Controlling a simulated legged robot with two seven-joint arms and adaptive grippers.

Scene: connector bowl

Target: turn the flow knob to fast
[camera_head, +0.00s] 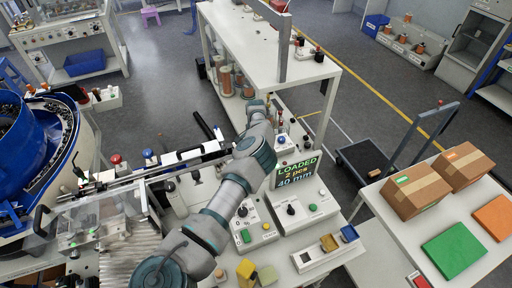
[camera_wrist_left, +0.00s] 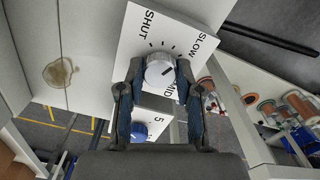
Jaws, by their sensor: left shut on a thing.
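The flow knob (camera_wrist_left: 160,70) is a silver round knob on a white dial plate (camera_wrist_left: 150,25) in the left wrist view. The plate shows SHUT at the upper left, SLOW at the upper right and MID at the right; I see no FAST label. A short dark line marks the knob's face, right of its middle; where it points is hard to tell. My left gripper (camera_wrist_left: 160,77) is shut on the knob, one finger on each side. In the head view my arm hides the knob and fingertips. My right gripper is not in view.
A blue knob (camera_wrist_left: 140,132) beside a 5 sits below the dial plate. In the head view a display reading LOADED 2 pcs 40 mm (camera_head: 298,171) stands right of my arm. A blue bowl machine (camera_head: 35,150) is at left, cardboard boxes (camera_head: 415,190) at right.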

